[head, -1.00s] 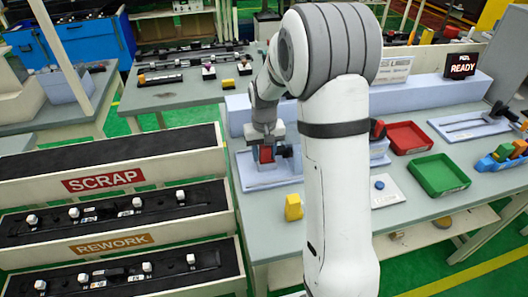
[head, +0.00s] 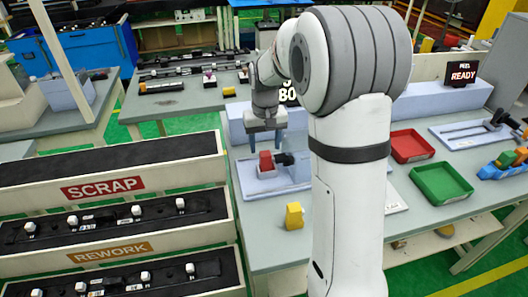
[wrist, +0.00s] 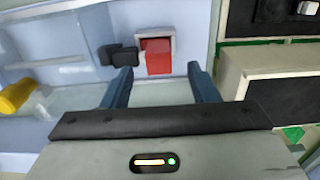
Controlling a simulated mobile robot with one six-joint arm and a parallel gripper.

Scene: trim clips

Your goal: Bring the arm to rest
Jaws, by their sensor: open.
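My gripper (head: 267,146) is open and empty above the pale fixture (head: 255,187) on the grey bench. A red block (head: 266,161) sits in the fixture, with a dark part (head: 285,159) beside it. In the wrist view, the red block (wrist: 158,57) shows beyond and between the two spread blue fingers of my gripper (wrist: 159,72). The fingers do not appear to hold anything. My arm stands in front of the middle of the bench and hides part of it.
A yellow block (head: 294,215) stands on the bench near the fixture. A red tray (head: 411,146) and a green tray (head: 441,183) are at the right. The scrap (head: 100,187) and rework (head: 108,249) racks stand close at the left. A display (head: 462,72) reads READY.

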